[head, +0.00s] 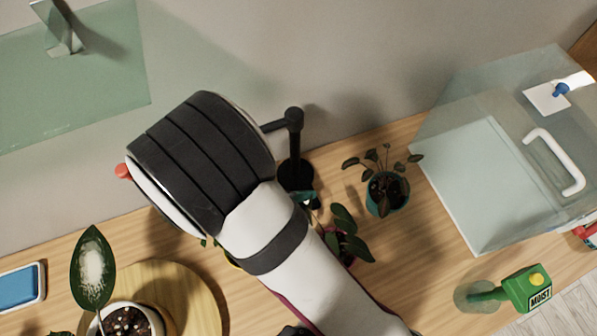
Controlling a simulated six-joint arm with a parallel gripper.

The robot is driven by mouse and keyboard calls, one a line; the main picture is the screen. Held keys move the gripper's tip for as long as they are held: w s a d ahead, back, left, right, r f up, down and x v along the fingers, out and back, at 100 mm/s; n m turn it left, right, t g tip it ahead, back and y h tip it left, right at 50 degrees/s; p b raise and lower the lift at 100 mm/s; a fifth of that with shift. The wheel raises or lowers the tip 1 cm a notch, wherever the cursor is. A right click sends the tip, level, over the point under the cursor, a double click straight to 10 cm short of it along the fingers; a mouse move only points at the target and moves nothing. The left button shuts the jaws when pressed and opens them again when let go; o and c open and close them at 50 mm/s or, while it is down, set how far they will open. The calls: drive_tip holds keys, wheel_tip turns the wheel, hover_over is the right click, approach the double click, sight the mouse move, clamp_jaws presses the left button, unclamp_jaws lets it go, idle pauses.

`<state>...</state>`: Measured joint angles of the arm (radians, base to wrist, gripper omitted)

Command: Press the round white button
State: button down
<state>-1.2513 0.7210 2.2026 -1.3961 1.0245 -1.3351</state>
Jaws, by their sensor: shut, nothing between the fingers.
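I cannot make out a round white button in the head view. My white and black arm crosses the middle of the picture and covers part of the table and wall behind it. My gripper does not show, so its place relative to the button cannot be told.
A clear box (470,190) with a white handle (556,160) stands at right. A green moisture meter (527,289) lies before it. A teal-potted plant (384,196) stands near mid-table. A white-potted plant (127,321) and a blue-topped object (18,287) are at lower left.

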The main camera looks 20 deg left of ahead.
wheel_tip(320, 180, up, 6)
idle(0.4)
idle(1.8)
